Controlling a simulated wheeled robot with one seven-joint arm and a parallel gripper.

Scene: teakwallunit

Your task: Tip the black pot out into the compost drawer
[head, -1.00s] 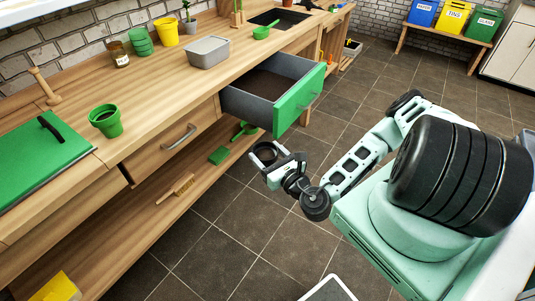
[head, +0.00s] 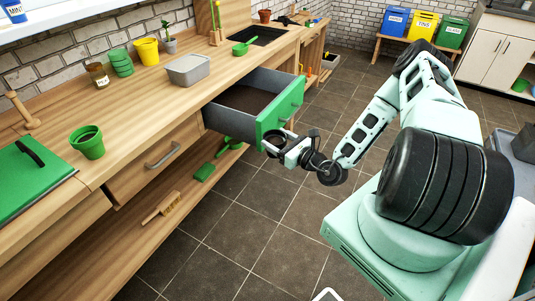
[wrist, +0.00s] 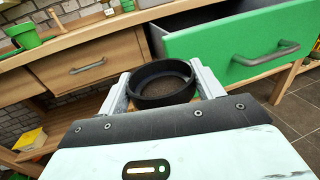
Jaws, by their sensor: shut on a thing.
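My gripper (head: 288,148) is shut on the black pot (wrist: 162,84), whose round rim lies between the two fingers in the wrist view. The pot looks roughly upright, with something brown visible inside. The compost drawer (head: 282,112) stands pulled out, with a green front, grey walls and dark compost (head: 245,98) inside. My gripper is just outside the drawer's green front, near its left corner and low against it. In the wrist view the drawer (wrist: 232,44) is ahead and to the right.
A closed drawer with a grey handle (head: 163,156) is left of the open one. A grey tub (head: 188,70), a green pot (head: 88,142) and a green scoop (head: 245,47) stand on the bench. A brush (head: 162,208) lies on the lower shelf.

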